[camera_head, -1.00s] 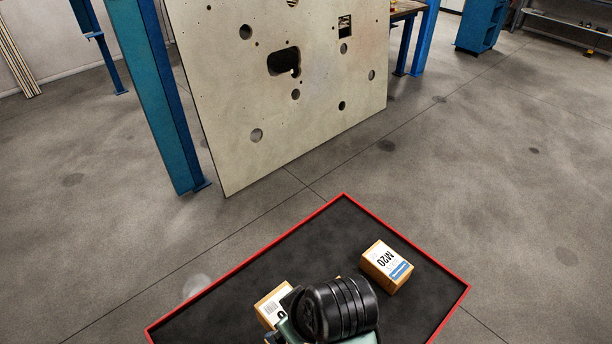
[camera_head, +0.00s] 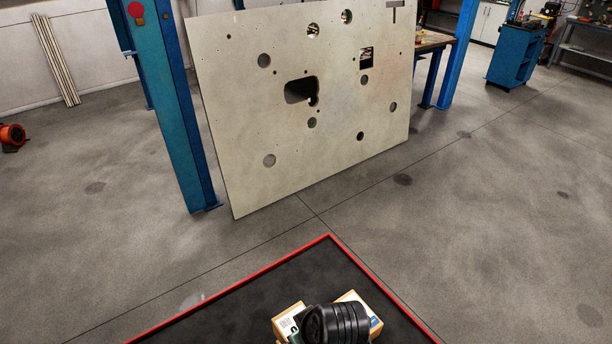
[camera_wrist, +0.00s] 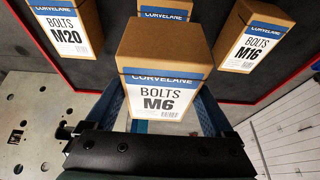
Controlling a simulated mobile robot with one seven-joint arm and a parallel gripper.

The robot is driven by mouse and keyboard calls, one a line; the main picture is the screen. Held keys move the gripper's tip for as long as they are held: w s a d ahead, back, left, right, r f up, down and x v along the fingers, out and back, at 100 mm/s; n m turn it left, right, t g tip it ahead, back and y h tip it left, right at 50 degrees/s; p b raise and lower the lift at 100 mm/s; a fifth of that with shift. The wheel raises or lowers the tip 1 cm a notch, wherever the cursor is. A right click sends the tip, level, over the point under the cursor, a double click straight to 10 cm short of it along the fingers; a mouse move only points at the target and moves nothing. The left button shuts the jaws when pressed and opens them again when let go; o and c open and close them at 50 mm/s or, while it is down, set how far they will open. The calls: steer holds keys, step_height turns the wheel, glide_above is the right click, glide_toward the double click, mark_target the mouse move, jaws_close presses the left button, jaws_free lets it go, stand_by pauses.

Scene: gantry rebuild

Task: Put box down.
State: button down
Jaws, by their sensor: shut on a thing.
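In the wrist view my gripper (camera_wrist: 163,112) is shut on a cardboard box labelled BOLTS M6 (camera_wrist: 160,62), its blue fingers on either side. The box looks level, over the black tray with a red rim (camera_wrist: 112,12). Whether its base touches the tray is hidden. In the head view the tray's red rim (camera_head: 240,283) shows at the bottom. My black wrist partly covers two boxes there, one at left (camera_head: 286,322) and one at right (camera_head: 374,322); I cannot tell which is the held one.
In the wrist view an M20 box (camera_wrist: 66,28) stands at left, an M16 box (camera_wrist: 250,42) at right, and another box (camera_wrist: 165,9) behind the held one. A pale panel with holes (camera_head: 240,110) and a blue post (camera_head: 175,110) stand beyond the tray.

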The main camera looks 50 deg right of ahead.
steer(key=shift+f+p, duration=0.4)
steer(key=shift+f, duration=1.85)
steer(key=shift+f, duration=0.1)
